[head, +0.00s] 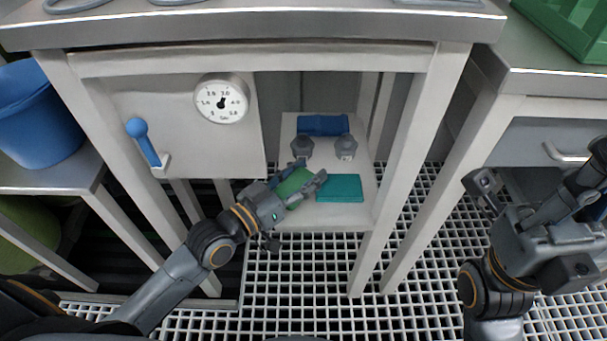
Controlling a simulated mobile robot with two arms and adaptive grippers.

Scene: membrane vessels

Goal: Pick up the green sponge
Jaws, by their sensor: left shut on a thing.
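The green sponge (295,184) is at the left front part of a low white shelf (345,213) under the bench. My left gripper (303,180) is shut on it, with fingers on both sides hiding part of it. I cannot tell whether the sponge is lifted off the shelf. My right gripper (484,188) is at the right, in front of the right bench and away from the shelf. Its fingers are partly seen, and I cannot make out the gap between them.
A teal block (339,188) lies right of the sponge. A panel with a dial (221,98) and blue lever (143,141) is upper left. White bench legs (403,170) flank the opening.

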